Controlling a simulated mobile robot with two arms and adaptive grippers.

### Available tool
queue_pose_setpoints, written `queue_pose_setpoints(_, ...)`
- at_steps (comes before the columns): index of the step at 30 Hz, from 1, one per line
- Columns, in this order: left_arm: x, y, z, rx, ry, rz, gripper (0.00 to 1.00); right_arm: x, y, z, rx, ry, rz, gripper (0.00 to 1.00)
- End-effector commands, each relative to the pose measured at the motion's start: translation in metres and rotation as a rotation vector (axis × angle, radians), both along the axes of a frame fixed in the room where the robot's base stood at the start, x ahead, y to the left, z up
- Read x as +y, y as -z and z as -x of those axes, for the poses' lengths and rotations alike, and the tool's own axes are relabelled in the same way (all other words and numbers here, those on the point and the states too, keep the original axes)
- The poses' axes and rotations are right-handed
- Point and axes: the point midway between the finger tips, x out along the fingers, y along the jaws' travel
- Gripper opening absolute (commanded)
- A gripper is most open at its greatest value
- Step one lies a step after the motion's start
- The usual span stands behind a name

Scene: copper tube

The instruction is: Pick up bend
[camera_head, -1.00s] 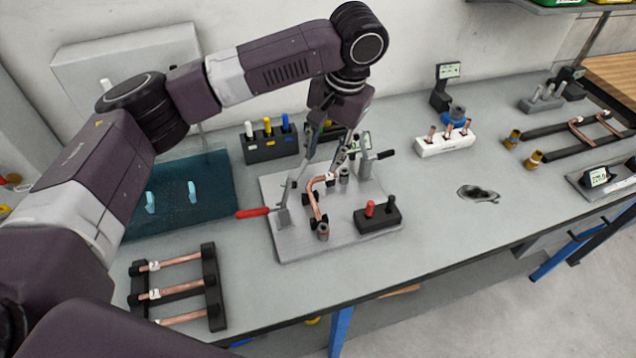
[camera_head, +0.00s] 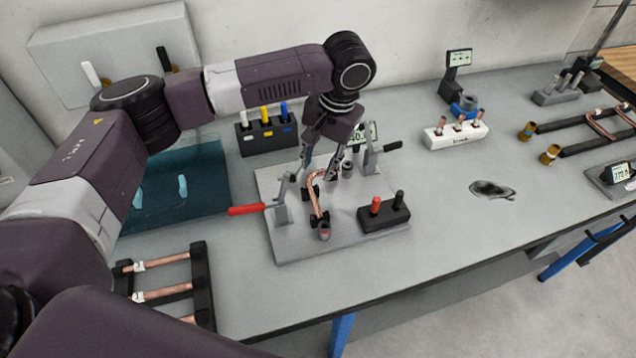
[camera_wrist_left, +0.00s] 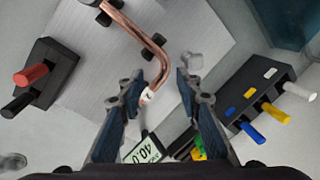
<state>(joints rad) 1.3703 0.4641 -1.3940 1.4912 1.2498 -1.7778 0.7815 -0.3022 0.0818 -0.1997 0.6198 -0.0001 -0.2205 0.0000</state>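The bend, a copper tube with a curved end (camera_head: 317,206), lies on the grey fixture plate (camera_head: 290,245) in the middle of the bench. It also shows in the left wrist view (camera_wrist_left: 150,45), with a small white tag near its end. My left gripper (camera_head: 318,172) is over the far end of the bend, pointing down. In the left wrist view its two fingers (camera_wrist_left: 158,98) stand apart, with the tagged tube end between them, nearer the left finger. I cannot tell whether a finger touches it. My right gripper is not in view.
A red-handled clamp (camera_head: 282,205) and a black-handled clamp (camera_head: 371,160) flank the bend. A black block with red and black knobs (camera_head: 384,216) sits front right on the plate. A pen holder (camera_head: 268,140) stands behind. Copper tubes on a rack (camera_head: 203,290) lie front left.

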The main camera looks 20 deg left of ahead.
Motion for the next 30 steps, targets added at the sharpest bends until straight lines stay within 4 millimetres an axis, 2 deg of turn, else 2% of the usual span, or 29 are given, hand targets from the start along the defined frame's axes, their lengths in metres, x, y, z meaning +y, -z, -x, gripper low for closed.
queue_pose_setpoints(1,0.005,0.004,0.002,0.003,-0.002,-0.003,0.32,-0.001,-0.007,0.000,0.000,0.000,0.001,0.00)
queue_pose_setpoints(6,0.007,0.025,0.000,0.001,-0.001,-0.001,0.32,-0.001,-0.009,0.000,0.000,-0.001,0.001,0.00)
queue_pose_setpoints(14,0.007,0.028,0.000,-0.001,0.000,0.000,0.32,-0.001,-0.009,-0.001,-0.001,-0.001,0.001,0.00)
queue_pose_setpoints(23,0.007,0.027,0.000,-0.001,0.000,0.000,0.00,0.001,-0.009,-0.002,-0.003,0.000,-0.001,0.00)
queue_pose_setpoints(30,0.007,0.027,-0.001,-0.001,0.000,0.000,0.00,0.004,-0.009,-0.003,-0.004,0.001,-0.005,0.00)
